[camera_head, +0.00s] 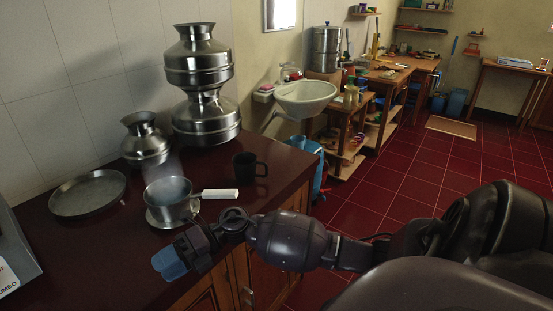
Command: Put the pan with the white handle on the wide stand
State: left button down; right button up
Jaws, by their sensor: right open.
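The steel pan (167,197) with the white handle (220,193) sits upright on a low round metal piece (172,217) on the dark red counter. Its handle points right, and pale steam rises above it. I cannot tell whether that round piece or the shallow round metal tray (88,195) to the left is the wide stand. The tray looks empty. My right gripper (170,262), with blue fingertips, is open and empty near the counter's front edge, in front of the pan and apart from it. My left gripper is not in view.
A black mug (250,167) stands right of the pan, behind its handle. Large steel pots (197,65) and a smaller pot (145,139) stand at the back wall. A grey object (14,262) is at the left edge.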

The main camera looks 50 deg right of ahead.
jog(key=s+d+f+m+t+h, duration=0.3)
jog(key=s+d+f+m+h, duration=0.2)
jog(key=m, duration=1.2)
jog(key=s+d+f+m+t+h, duration=0.4)
jog(key=s+f+m+h, duration=0.7)
jog(key=m, duration=0.7)
jog(key=s+d+f, duration=0.1)
jog(key=s+f, duration=0.2)
jog(key=s, duration=0.1)
jog(key=shift+s+d+f, duration=0.3)
jog(key=shift+d, duration=0.1)
jog(key=shift+t, duration=0.3)
